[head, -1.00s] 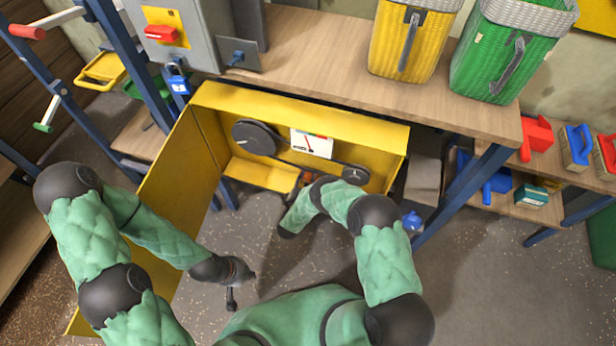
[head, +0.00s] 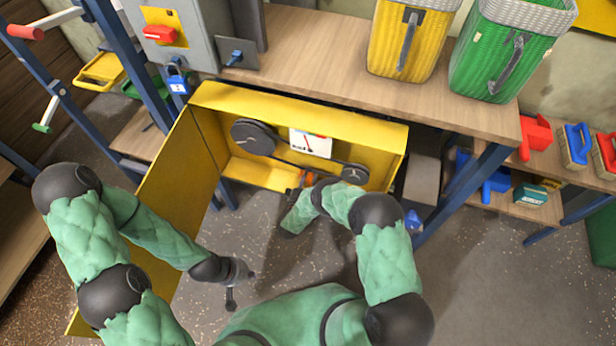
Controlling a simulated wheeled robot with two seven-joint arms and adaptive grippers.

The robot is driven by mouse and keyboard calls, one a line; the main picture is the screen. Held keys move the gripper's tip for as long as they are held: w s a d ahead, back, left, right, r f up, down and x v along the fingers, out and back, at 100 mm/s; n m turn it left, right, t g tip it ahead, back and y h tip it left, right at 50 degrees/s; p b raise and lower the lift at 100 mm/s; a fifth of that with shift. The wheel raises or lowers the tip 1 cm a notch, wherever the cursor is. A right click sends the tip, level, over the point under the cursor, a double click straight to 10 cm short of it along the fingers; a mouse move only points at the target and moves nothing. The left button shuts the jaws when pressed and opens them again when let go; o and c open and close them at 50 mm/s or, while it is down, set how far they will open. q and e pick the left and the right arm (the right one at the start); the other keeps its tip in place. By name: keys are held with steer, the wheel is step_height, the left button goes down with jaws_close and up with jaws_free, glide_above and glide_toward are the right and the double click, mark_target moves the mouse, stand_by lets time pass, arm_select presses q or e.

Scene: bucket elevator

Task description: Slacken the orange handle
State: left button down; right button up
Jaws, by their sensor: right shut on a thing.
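The orange handle (head: 307,179) shows as a small patch low inside the open yellow housing (head: 365,128), below the white gauge card (head: 311,144). My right gripper (head: 300,187) is at the handle and shut on it; my wrist hides most of the fingers and part of the handle. A belt runs between the large dark pulley (head: 254,137) and the small pulley (head: 355,173) inside the housing. My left gripper (head: 231,297) hangs low over the floor, apart from the housing; its finger opening is too small to tell.
The housing's yellow door (head: 168,195) stands open at the left, close to my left arm. A wooden bench (head: 330,65) above carries a yellow basket (head: 405,45) and a green basket (head: 505,55). A blue bench leg (head: 465,195) stands to the right. The floor in front is clear.

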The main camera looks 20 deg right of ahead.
steer(key=m, duration=0.4)
steer(key=shift+f+m, duration=0.15)
steer(key=shift+m, duration=0.15)
steer(key=m, duration=0.4)
steer(key=shift+d+f+m, duration=0.1)
steer(key=shift+m, duration=0.2)
steer(key=o, duration=1.1)
steer(key=shift+o, duration=0.2)
steer(key=v, duration=1.2)
